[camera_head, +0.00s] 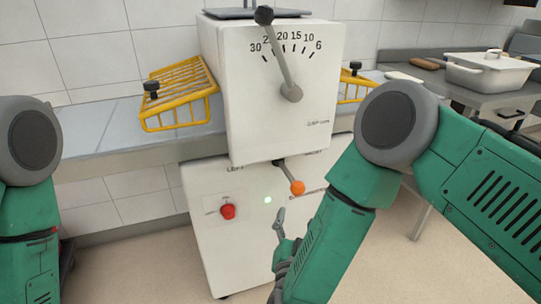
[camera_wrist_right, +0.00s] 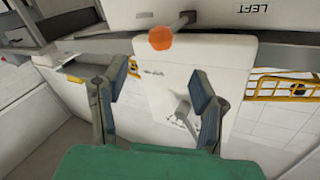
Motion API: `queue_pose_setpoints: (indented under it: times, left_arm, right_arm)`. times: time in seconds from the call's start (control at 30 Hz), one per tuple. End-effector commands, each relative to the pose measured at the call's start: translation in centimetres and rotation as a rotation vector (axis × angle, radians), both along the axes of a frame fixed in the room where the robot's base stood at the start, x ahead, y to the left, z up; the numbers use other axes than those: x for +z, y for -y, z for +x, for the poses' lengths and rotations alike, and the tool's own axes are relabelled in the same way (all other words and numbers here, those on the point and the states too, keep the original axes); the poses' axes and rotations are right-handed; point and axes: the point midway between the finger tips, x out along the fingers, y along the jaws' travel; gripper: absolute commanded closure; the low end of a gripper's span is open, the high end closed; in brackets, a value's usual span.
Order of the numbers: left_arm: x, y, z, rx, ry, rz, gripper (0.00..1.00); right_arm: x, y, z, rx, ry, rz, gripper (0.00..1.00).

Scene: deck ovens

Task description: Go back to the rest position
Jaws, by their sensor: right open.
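My right gripper (camera_head: 281,242) hangs low in front of the white machine (camera_head: 275,100) in the head view, below the orange-knobbed lever (camera_head: 297,187). In the wrist view its two fingers (camera_wrist_right: 160,88) stand wide apart with nothing held between them. The orange knob (camera_wrist_right: 160,38) shows beyond the fingertips there, apart from them. My left arm (camera_head: 30,200) shows at the left edge of the head view, bent downward. Its gripper is out of the picture.
The machine has a numbered dial with a grey lever (camera_head: 279,60) and a red button (camera_head: 227,211). Yellow wire guards (camera_head: 180,92) flank it over a grey conveyor bed (camera_head: 95,130). A metal table with a white lidded pot (camera_head: 490,75) stands at right. Floor shows below.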

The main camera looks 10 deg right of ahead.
Motion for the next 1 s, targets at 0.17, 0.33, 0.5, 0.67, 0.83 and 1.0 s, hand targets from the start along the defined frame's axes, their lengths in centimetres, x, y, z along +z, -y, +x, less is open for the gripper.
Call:
queue_pose_setpoints:
  times: [0.17, 0.33, 0.5, 0.67, 0.83, 1.0]
  left_arm:
    - [0.0, 0.0, 0.0, 0.0, -0.001, 0.0, 0.58]
    - [0.1, 0.0, 0.0, 0.0, -0.001, 0.0, 0.58]
    - [0.2, 0.0, -0.1, 0.0, -0.001, 0.0, 0.58]
    - [0.2, 0.0, -0.1, 0.0, -0.001, 0.0, 0.58]
    - [0.2, 0.0, -0.1, 0.0, -0.001, 0.0, 0.58]
    - [0.2, 0.0, -0.1, 0.0, -0.001, 0.0, 0.58]
  right_arm:
    - [-3.9, 1.2, -1.2, 0.106, -0.17, -0.035, 0.46]
    - [-12.4, 5.5, -7.7, 0.309, -0.62, -0.111, 0.46]
    - [-17.3, 11.0, -18.0, 0.435, -1.07, -0.157, 0.46]
    - [-18.0, 14.8, -26.0, 0.488, -1.368, -0.166, 0.46]
    - [-17.6, 16.6, -30.1, 0.508, -1.516, -0.164, 0.46]
    - [-17.6, 16.9, -30.7, 0.513, -1.539, -0.163, 0.46]
